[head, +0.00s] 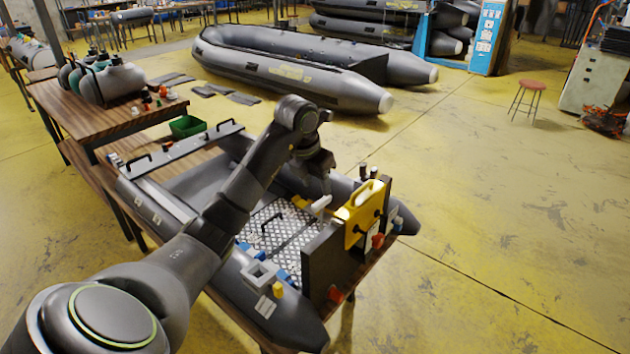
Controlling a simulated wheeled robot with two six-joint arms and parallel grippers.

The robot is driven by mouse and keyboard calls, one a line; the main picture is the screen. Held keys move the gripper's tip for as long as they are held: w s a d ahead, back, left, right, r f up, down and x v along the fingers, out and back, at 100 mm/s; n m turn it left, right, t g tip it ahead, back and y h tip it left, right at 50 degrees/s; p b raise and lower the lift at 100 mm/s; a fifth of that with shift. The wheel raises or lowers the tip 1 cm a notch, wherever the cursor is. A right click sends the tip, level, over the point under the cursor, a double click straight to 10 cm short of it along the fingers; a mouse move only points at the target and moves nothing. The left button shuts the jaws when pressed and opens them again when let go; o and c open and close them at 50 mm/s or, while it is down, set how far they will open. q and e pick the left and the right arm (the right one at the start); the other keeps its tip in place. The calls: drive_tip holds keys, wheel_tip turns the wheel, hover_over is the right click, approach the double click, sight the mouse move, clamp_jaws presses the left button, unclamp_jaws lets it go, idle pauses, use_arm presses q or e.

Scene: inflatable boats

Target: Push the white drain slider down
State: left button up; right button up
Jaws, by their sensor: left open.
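A grey inflatable boat (288,323) lies on a wooden table, with its dark transom board (322,262) toward the lower right. A yellow box-shaped part with a handle (363,212) sits on the transom. A small white piece (371,243) shows on the transom beside the yellow part, partly hidden; I cannot tell if it is the drain slider. My left arm reaches in from the lower left, and its gripper (321,190) is open above the boat, left of the yellow part. A small pale piece (320,204) shows just below the gripper. My right gripper is out of view.
The boat's floor is a grey textured plate (275,226). Open yellow floor lies to the right.

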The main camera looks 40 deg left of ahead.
sight(321, 201)
use_arm(q)
drive_tip(key=b+x, duration=0.6)
drive_tip(key=x, duration=0.2)
drive_tip(key=shift+w+d+f, duration=0.1)
drive_tip(key=shift+w+f, duration=0.05)
drive_tip(key=shift+f, duration=0.2)
clamp_jaws()
